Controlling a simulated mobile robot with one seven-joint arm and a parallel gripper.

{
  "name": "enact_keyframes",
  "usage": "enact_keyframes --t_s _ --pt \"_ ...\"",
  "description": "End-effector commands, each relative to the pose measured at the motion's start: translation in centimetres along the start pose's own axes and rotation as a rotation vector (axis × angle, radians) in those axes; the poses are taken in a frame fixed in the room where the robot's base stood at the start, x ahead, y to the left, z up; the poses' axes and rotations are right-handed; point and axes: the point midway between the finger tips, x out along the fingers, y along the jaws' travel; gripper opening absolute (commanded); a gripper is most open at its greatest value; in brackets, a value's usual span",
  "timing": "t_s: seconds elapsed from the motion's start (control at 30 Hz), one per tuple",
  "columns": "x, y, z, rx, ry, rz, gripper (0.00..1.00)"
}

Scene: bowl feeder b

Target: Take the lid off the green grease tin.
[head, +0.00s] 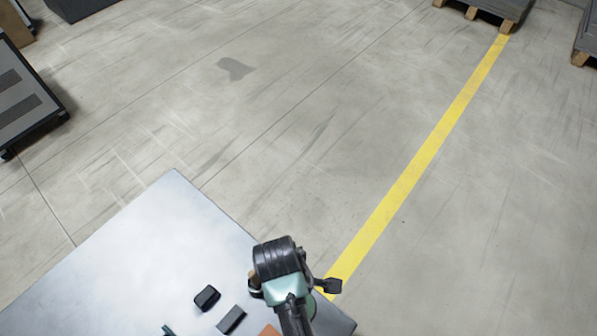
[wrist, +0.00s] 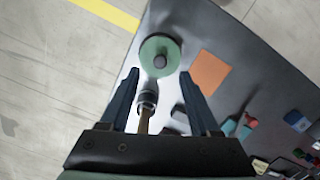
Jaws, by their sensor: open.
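The green grease tin (wrist: 147,48) is near the table's corner in the wrist view, seen from above as a round green disc. A grey knob (wrist: 160,61) stands in the middle of its top, which looks like the lid in place. My gripper (wrist: 159,72) is open, its two dark blue fingers spread wide with their tips near the tin's lower edge. Nothing is gripped. I cannot tell the height gap between the fingertips and the lid.
A dark cylindrical tool with a brown handle (wrist: 147,101) shows between the fingers, below the tin. An orange sheet (wrist: 210,73) lies right of the tin. Dark blocks (head: 207,297) and several small items lie farther along the metal table (head: 172,230). Floor surrounds the table corner.

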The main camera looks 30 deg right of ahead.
Motion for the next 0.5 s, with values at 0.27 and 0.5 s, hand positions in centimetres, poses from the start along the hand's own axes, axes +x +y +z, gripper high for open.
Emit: enact_keyframes --t_s 0.27,0.5 --pt "2.0 0.0 -0.1 0.001 0.000 0.000 0.63" --pt "5.0 -0.2 -0.2 0.002 0.000 -0.001 0.63"
